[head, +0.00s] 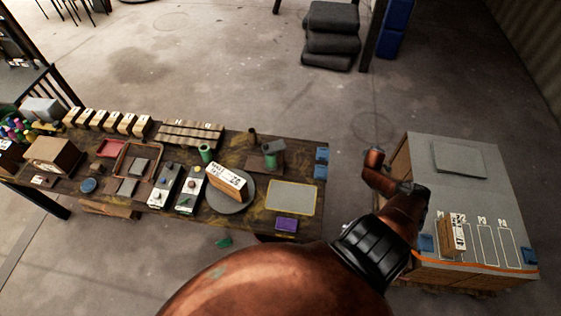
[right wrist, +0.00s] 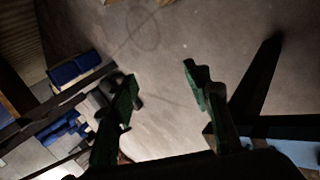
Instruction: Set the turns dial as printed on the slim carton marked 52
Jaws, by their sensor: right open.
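A slim carton (head: 457,238) with white printed faces stands on the grey cabinet top at right; its large number looks like 52 but is too small to be sure. Another white-and-brown printed carton (head: 228,180) stands on a round grey turntable (head: 245,200) on the bench; its print is not readable. Two pale control boxes with knobs, one on the left (head: 164,187) and one on the right (head: 190,190), stand left of the turntable; I cannot tell which bears the turns dial. My right gripper (right wrist: 160,72) is open and empty over bare floor. My left gripper is not in view.
The grey cabinet (head: 475,180) has marked lanes and blue corner blocks. The bench holds a green cylinder machine (head: 273,152), an outlined grey mat (head: 291,197), a purple block (head: 287,224) and several wooden boxes. Open floor lies between bench and cabinet, crossed by my arm.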

